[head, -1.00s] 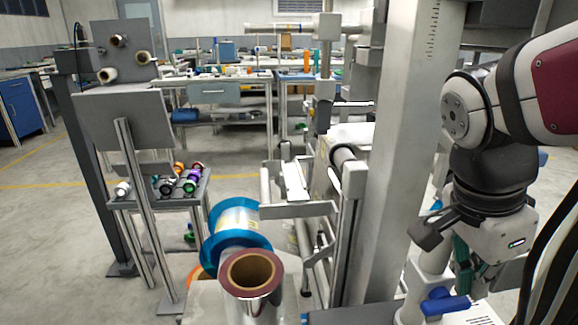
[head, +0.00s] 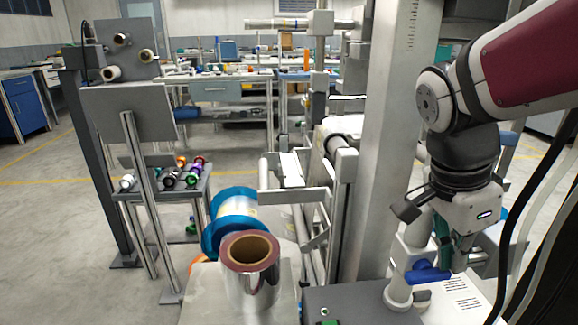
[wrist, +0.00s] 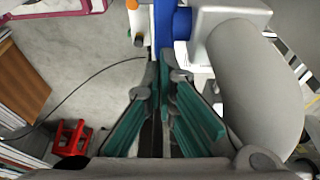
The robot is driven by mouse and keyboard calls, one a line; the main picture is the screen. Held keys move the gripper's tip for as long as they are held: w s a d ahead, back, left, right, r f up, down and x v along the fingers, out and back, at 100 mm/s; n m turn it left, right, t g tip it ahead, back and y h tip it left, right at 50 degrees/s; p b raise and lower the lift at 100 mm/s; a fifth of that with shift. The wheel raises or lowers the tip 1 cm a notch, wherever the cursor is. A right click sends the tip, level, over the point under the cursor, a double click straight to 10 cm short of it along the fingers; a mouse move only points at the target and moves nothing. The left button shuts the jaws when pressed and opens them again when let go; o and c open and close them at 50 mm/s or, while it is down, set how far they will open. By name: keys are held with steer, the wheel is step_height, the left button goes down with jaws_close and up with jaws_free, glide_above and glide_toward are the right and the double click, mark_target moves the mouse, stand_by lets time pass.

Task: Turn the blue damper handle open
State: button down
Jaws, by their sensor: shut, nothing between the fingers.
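The blue damper handle (head: 428,275) is on a pale grey pipe fitting (head: 397,291) at the lower right of the head view. It lies roughly level across the fitting. In the wrist view blue parts of the handle (wrist: 182,24) show at the top, beside the thick grey pipe (wrist: 257,85). My gripper (head: 451,266) points down close to the right end of the handle. In the wrist view my gripper (wrist: 162,72) has its teal-padded fingers together with nothing between them. The fingertips are near the handle; I cannot tell whether they touch it.
A grey upright column (head: 388,150) stands left of my arm. A silver film roll (head: 251,275) and a blue-flanged reel (head: 228,222) are left of the fitting. A small red object (wrist: 72,137) lies at the lower left of the wrist view. Open floor is at far left.

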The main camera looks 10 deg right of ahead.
steer(key=shift+d+f+b, duration=0.35)
steer(key=shift+d+f, duration=0.1)
steer(key=shift+r, duration=0.15)
stand_by(0.3)
steer(key=shift+r+p, duration=0.65)
steer(key=shift+r, duration=0.1)
